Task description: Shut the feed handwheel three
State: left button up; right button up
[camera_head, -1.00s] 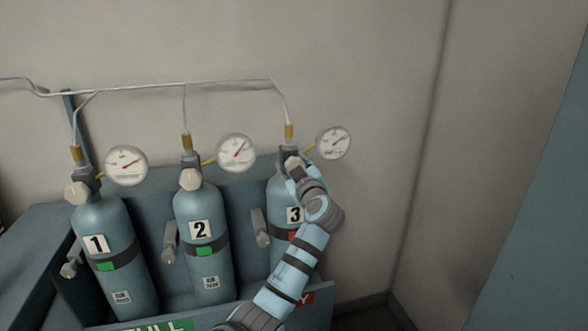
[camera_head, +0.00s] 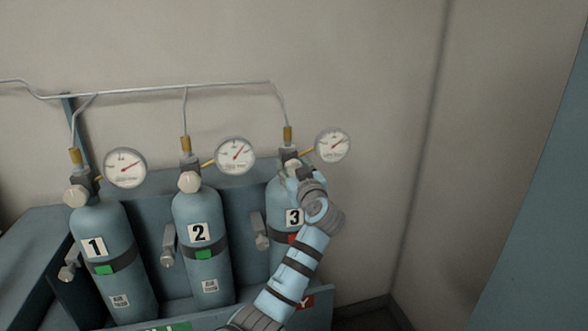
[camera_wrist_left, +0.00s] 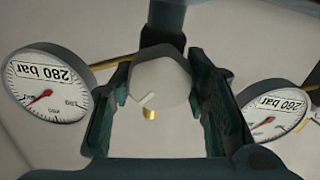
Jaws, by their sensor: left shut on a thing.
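Cylinder three (camera_head: 279,205) is blue with a "3" label and a red tag, partly hidden behind my left arm. Its pale faceted feed handwheel (camera_wrist_left: 160,82) shows in the left wrist view, with a small brass piece below it. My left gripper (camera_head: 294,173) is at the top of cylinder three in the head view, and its fingers are hard to see there. In the left wrist view its dark green fingers stand on both sides of the handwheel, shut on it. My right gripper is not in view.
Cylinder one (camera_head: 99,225) and cylinder two (camera_head: 191,215) stand to the left, with green tags and their own handwheels. Round gauges (camera_head: 333,145) sit close beside the valves. A thin pipe (camera_head: 180,88) runs above. The wall on the right is clear.

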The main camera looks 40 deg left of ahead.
pick_arm(q)
jog(key=o, duration=1.2)
jog(key=v, duration=1.2)
jog(key=shift+d, duration=0.1)
jog(key=shift+c, duration=0.2)
